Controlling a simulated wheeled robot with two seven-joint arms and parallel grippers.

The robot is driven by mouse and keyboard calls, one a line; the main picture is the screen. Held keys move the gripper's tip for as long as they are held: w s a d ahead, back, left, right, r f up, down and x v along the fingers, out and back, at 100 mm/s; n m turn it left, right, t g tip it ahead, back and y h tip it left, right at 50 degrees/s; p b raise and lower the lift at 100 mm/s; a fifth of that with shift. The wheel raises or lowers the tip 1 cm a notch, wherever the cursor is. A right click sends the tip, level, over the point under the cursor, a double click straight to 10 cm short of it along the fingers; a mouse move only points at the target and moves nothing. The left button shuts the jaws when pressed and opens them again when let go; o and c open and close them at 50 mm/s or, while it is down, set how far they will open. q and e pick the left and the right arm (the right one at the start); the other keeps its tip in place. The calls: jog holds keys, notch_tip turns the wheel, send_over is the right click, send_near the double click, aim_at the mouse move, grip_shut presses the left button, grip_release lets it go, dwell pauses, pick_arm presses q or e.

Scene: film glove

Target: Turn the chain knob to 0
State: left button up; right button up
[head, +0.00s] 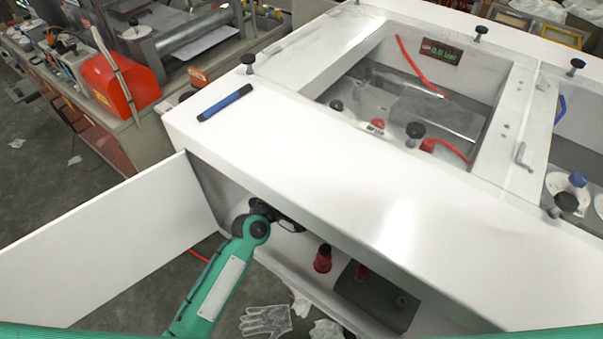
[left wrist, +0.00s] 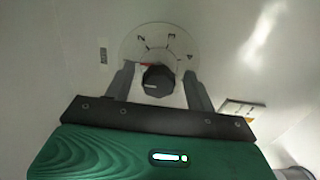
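The black chain knob (left wrist: 157,81) sits on a round pale dial plate (left wrist: 158,40) with dark markings around its rim, too small to read surely. The knob's setting is unclear. My left gripper (left wrist: 160,82) is in front of the dial, with one finger on each side of the knob. The fingers stand apart and gaps seem to show beside the knob. In the head view my left gripper (head: 276,214) reaches into the open compartment under the white top, and the knob cannot be made out there. My right gripper is not in view.
An open white door panel (head: 110,240) stands left of the compartment. The white top (head: 350,190) overhangs my left arm. Inside are a red-and-black knob (head: 323,259) and a dark box (head: 375,298). A blue marker (head: 225,102) lies on top. A clear glove (head: 265,321) lies below.

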pick_arm(q)
jog(key=b+v, duration=0.3)
jog(key=v, duration=1.1)
dwell(0.3)
